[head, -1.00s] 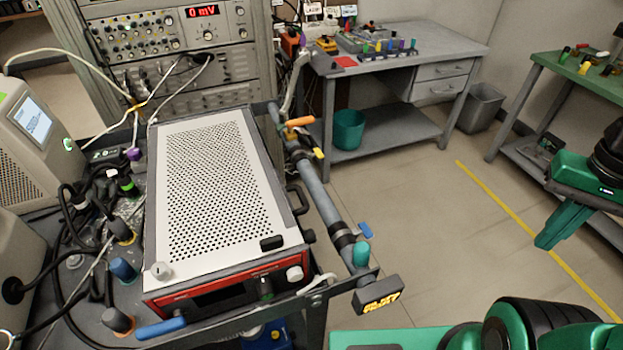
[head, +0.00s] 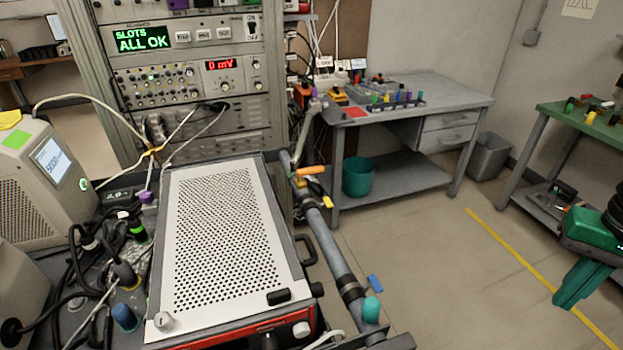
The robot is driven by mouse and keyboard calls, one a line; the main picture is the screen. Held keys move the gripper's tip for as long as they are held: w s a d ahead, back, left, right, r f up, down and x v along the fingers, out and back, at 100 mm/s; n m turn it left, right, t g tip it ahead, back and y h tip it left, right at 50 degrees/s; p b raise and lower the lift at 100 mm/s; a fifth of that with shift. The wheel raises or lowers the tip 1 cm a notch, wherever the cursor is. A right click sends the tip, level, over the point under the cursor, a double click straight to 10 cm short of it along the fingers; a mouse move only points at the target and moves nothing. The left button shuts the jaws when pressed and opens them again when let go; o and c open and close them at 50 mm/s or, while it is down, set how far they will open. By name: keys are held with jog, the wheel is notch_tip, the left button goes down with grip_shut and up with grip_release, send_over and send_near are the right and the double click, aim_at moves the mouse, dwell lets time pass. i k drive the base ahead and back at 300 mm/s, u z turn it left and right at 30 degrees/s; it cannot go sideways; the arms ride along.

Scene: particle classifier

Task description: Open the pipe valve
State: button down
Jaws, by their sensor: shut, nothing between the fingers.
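A grey pipe (head: 336,252) runs along the right side of the bench, beside the perforated white instrument box (head: 215,235). Near its far end it carries an orange lever handle (head: 311,170), which sticks out to the right across the pipe, and a yellow handle (head: 327,200) just below. Nearer to me are a small blue handle (head: 375,282) and a teal knob (head: 371,310). Which of these is the task's valve is not marked. My green gripper (head: 576,296) is shut and empty at the right edge, far from the pipe and partly cut off by the frame.
A rack (head: 190,75) with "ALL OK" and "0 mV" displays stands behind the bench. A grey table (head: 440,88) with a teal bin (head: 358,176) under it is at the back, and a green table (head: 570,118) at right. The floor between pipe and gripper is clear.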

aim_at(313, 170)
jog(key=u, duration=1.45)
jog(key=k, duration=0.8)
jog(key=z, duration=0.8)
jog(key=i, duration=1)
jog(key=u, duration=0.05)
